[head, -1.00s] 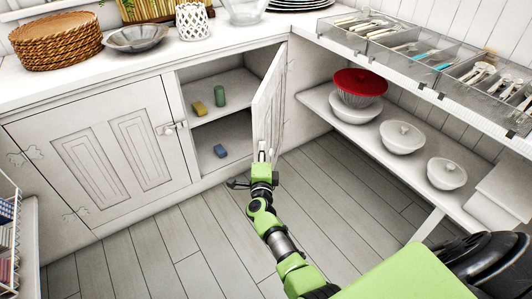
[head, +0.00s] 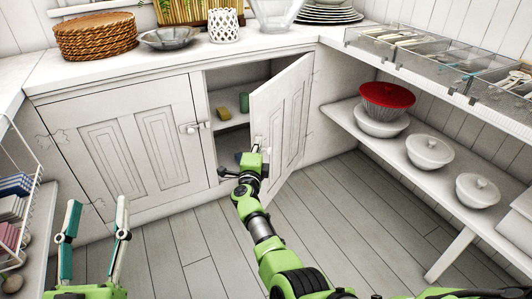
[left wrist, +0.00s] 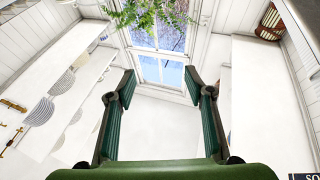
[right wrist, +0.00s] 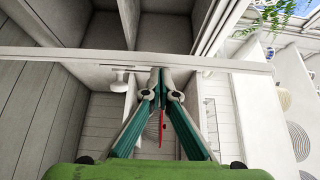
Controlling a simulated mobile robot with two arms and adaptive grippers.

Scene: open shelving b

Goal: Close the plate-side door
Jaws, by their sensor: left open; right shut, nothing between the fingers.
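The white plate-side door (head: 285,118) is the right cabinet door, hinged at its right edge below the stacked plates (head: 330,13). It stands partly open, its panelled outer face showing and its free edge out from the frame. My right gripper (head: 257,143) is shut and empty, its fingertips at that free edge; I cannot tell whether they touch it. The shut fingers (right wrist: 162,80) also show in the right wrist view, close to white woodwork. My left gripper (head: 97,205) is open and empty in front of the left door, and its spread fingers (left wrist: 160,85) show in its wrist view.
The left cabinet door (head: 135,150) is shut. Yellow and green items (head: 244,102) stand on the shelf inside the opening. A low shelf with lidded bowls (head: 429,152) stands at right, a wire rack (head: 18,195) at left. The floor (head: 345,220) is clear.

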